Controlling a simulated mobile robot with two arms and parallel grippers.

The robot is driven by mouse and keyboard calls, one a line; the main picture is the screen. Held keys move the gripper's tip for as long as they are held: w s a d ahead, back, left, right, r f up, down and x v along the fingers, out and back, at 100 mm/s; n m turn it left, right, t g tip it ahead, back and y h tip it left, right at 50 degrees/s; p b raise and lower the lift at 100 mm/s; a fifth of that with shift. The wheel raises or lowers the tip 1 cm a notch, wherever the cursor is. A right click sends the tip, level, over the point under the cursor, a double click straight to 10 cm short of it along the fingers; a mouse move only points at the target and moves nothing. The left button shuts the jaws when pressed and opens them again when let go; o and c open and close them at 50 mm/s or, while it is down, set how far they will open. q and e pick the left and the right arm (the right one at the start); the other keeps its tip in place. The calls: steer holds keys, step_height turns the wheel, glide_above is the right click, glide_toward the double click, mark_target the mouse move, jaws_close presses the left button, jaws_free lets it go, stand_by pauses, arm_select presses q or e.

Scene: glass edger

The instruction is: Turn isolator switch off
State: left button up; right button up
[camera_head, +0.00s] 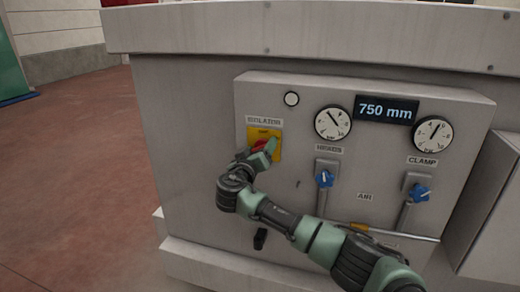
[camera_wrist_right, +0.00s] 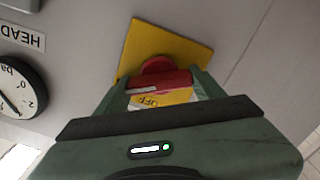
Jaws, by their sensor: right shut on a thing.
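The isolator switch is a red rotary handle (camera_head: 260,145) on a yellow plate (camera_head: 276,133), under an ISOLATOR label on the machine's grey control panel. My right gripper (camera_head: 268,150) is at the switch and covers much of it in the head view. In the right wrist view the red handle (camera_wrist_right: 162,80) sits between the two green fingers of my right gripper (camera_wrist_right: 165,88), which is shut on it. The yellow plate (camera_wrist_right: 160,42) is behind it, and the word OFF shows on its lower part. My left gripper is not in view.
The panel (camera_head: 330,97) also carries two dials (camera_head: 332,122), a 750 mm display (camera_head: 386,109) and two blue-handled valves (camera_head: 324,179) to the right of the switch. A box (camera_head: 492,205) juts out at far right. Open red floor (camera_head: 75,180) lies at left.

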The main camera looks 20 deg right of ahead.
steer(key=shift+f+n+b, duration=0.3)
steer(key=shift+n+b, duration=0.5)
steer(key=shift+b, duration=0.85)
steer(key=shift+r+n+b, duration=0.1)
steer(key=shift+n+b, duration=0.5)
steer(key=shift+n, duration=0.2)
steer(key=n, duration=0.3)
steer(key=shift+r+n, duration=0.1)
steer(key=shift+n, duration=0.2)
steer(key=n+p, duration=0.1)
steer(key=n, duration=0.3)
steer(key=shift+n, duration=0.4)
steer(key=o, duration=1.4)
steer(key=shift+w+a, duration=0.1)
steer(key=shift+c, duration=0.2)
